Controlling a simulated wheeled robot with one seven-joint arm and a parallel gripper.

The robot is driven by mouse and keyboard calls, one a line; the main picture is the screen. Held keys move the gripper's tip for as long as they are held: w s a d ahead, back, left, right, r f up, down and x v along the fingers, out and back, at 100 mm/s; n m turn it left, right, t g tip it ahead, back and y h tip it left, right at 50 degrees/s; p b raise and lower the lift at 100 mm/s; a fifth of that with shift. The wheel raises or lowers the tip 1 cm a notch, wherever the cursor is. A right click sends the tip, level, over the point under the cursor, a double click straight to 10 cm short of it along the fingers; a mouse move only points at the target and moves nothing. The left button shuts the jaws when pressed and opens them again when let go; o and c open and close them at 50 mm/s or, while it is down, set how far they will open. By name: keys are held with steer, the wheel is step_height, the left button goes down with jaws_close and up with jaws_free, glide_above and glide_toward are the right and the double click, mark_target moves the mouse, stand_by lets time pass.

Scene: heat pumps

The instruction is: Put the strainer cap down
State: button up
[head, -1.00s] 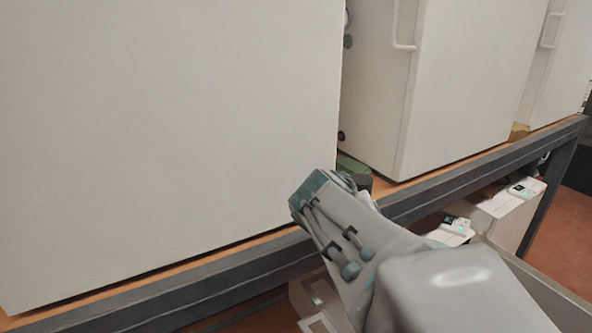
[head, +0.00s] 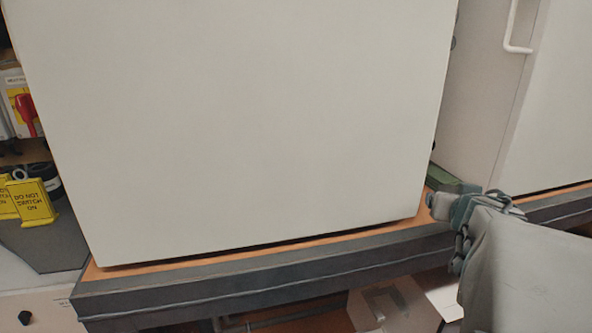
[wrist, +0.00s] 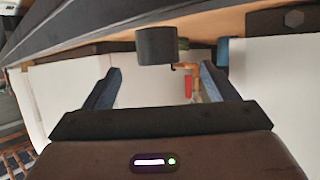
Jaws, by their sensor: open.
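My gripper (head: 450,202) is at the bench's front edge at the right of the head view, beside the near white unit's lower right corner. In the wrist view my gripper (wrist: 160,70) is open, with its two fingers spread wide apart. A dark grey cylinder (wrist: 156,45), which may be the strainer cap, stands between and just beyond the fingertips. I see no finger closed on it, and cannot tell whether it touches one. I cannot make it out in the head view, where my arm covers part of that spot.
A large white unit (head: 240,120) fills the middle of the bench (head: 270,275). A second white unit (head: 555,110) stands to the right, with a narrow gap between. A green object (head: 450,181) lies in the gap. Copper pipe with a red part (wrist: 188,86) shows in the wrist view. Yellow signs (head: 32,202) stand left.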

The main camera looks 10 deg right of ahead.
steer(key=b+x, duration=0.1)
steer(key=x, duration=0.3)
steer(key=shift+w+d+f+b, duration=0.1)
steer(key=shift+w+d+b, duration=0.1)
steer(key=shift+b, duration=0.15)
steer(key=b+x, duration=0.2)
steer(key=x, duration=0.2)
steer(key=shift+w+d+f, duration=0.15)
steer(key=shift+d+f, duration=0.05)
steer(key=shift+d, duration=0.1)
steer(key=shift+w+d+b, duration=0.1)
steer(key=shift+w+b, duration=0.15)
steer(key=shift+b, duration=0.1)
steer(key=c, duration=1.1)
steer(key=shift+r, duration=0.15)
steer(key=shift+c, duration=0.2)
